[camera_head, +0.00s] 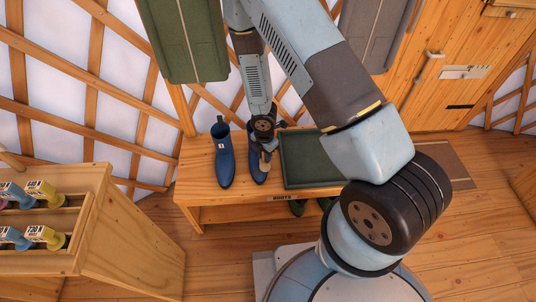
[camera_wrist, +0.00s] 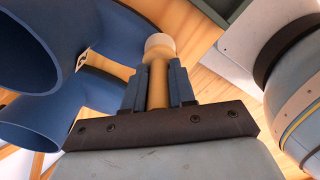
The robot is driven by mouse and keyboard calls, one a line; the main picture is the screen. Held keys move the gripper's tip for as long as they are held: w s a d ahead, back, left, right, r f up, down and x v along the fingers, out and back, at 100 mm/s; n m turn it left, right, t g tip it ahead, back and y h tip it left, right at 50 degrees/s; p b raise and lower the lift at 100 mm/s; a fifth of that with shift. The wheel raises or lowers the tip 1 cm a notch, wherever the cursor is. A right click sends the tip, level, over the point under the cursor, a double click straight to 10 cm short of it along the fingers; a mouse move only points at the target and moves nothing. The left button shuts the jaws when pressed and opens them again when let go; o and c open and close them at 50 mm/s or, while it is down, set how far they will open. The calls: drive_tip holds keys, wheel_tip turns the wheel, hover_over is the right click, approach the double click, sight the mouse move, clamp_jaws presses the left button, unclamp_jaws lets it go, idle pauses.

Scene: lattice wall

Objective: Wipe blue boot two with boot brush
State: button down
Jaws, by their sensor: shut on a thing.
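Two dark blue boots stand upright on the wooden bench in the head view. The left one (camera_head: 224,165) has a small white tag that seems to read 1. The right one, blue boot two (camera_head: 257,166), is partly hidden by my gripper (camera_head: 265,143). In the wrist view my gripper (camera_wrist: 158,88) is shut on the boot brush (camera_wrist: 157,84), a wooden handle with a pale rounded end. The brush sits close beside the nearer boot (camera_wrist: 45,45); I cannot tell whether it touches. The other boot (camera_wrist: 40,120) shows below it.
A dark green tray (camera_head: 310,160) lies on the bench (camera_head: 195,190) right of the boots. Green footwear (camera_head: 297,208) is under the bench. A wooden rack (camera_head: 130,240) with blue and yellow items stands at left.

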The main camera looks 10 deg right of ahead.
drive_tip(key=shift+a, duration=3.05)
drive_tip(key=shift+d, duration=3.1)
drive_tip(key=shift+s+d, duration=0.15)
drive_tip(key=shift+d, duration=0.55)
drive_tip(key=shift+a, duration=3.8)
drive_tip(key=shift+d, duration=3.25)
drive_tip(key=shift+r, duration=2.45)
